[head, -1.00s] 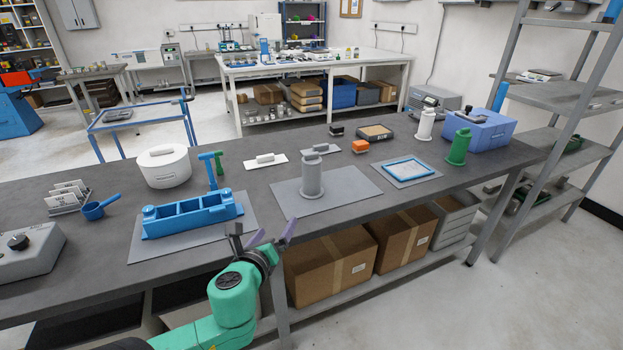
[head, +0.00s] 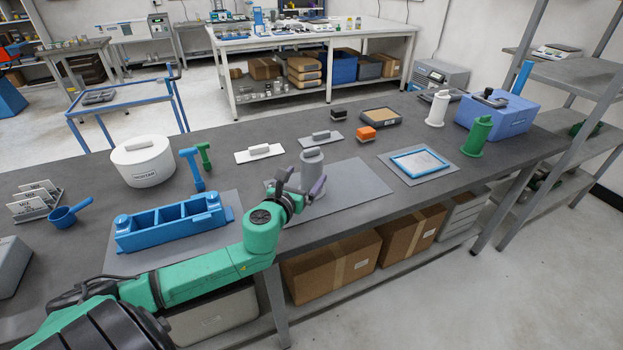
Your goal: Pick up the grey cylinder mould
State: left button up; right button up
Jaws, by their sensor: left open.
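The grey cylinder mould (head: 312,168) stands upright on a grey mat (head: 360,188) near the middle of the bench, with a handle-like loop on top. My left gripper (head: 300,182) is open, just in front and to the left of the mould. One finger overlaps the mould's lower part in the picture and the other is to its left. I cannot tell whether the fingers touch it or reach around it. The gripper hides part of its base. My right gripper is not in view.
A blue three-part mould (head: 175,222) lies on a mat to the left. A white trowel-like float (head: 259,152) and another float (head: 321,139) lie behind. A blue-framed tray (head: 419,162), a green cylinder (head: 478,136) and a white cylinder (head: 437,108) stand to the right.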

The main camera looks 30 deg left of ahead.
pick_arm(q)
jog(key=x, duration=0.5)
jog(key=shift+w+a, duration=0.1)
jog(key=shift+w, duration=0.25)
jog(key=shift+s+r, duration=0.1)
jog(key=shift+s, duration=0.05)
jog(key=c, duration=0.4)
jog(key=shift+r, duration=0.1)
grip_shut()
